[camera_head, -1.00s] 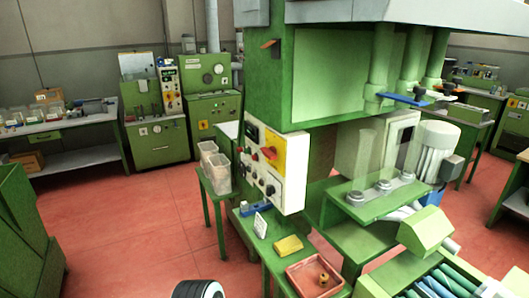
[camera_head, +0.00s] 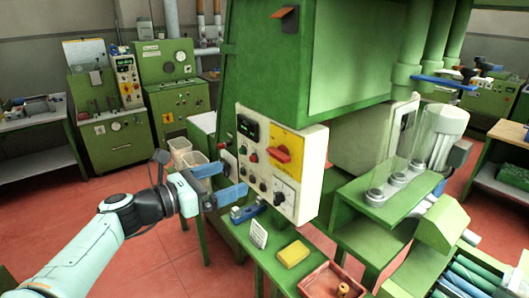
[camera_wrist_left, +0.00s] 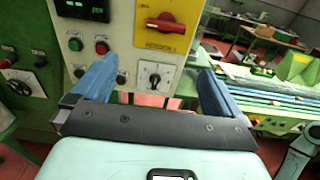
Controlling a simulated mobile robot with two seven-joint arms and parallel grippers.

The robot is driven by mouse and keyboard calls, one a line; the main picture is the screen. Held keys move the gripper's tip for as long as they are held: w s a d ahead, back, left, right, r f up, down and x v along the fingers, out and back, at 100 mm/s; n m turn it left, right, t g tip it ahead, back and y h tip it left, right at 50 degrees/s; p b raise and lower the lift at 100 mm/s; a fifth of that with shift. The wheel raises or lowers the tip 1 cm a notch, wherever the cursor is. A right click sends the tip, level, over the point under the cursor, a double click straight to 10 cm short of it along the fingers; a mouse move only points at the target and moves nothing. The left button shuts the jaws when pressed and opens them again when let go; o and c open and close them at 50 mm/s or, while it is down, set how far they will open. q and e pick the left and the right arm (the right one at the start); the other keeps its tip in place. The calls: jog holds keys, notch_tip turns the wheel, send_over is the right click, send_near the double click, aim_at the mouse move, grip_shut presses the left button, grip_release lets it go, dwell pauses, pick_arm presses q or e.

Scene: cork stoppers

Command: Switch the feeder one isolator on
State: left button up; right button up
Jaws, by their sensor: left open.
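The control box (camera_head: 310,165) is white and fixed to the side of the green machine. On its front, a yellow plate (camera_head: 291,141) carries a red rotary handle (camera_head: 279,154), which looks like the isolator. The handle lies roughly horizontal; the wrist view also shows this handle (camera_wrist_left: 166,22), with a label below too small to read surely. A black rotary knob (camera_head: 280,197) on a white plate sits lower. My left gripper (camera_head: 234,177) is open and empty, left of the panel's front, with its blue fingers towards it. In the wrist view the black knob (camera_wrist_left: 155,78) shows between the fingers, the red handle above them.
Small buttons and a dark display (camera_head: 247,128) share the panel. Below it, a green bench holds a yellow block (camera_head: 293,253), a white card (camera_head: 259,233) and a red tray (camera_head: 322,283).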

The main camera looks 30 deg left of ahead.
aim_at(274, 154)
pick_arm(q)
jog(key=x, duration=0.4)
jog(key=r+p+x, duration=0.1)
jog(key=x, duration=0.3)
jog(key=r+p+x, duration=0.1)
jog(key=x, duration=0.4)
jog(key=shift+s+d+r, duration=0.1)
jog(key=shift+d+r, duration=0.05)
jog(key=shift+d, duration=0.2)
pick_arm(e)
jog(key=r, duration=0.1)
jog(key=w+r, duration=0.1)
jog(key=shift+w+r, duration=0.2)
jog(key=shift+r, duration=0.2)
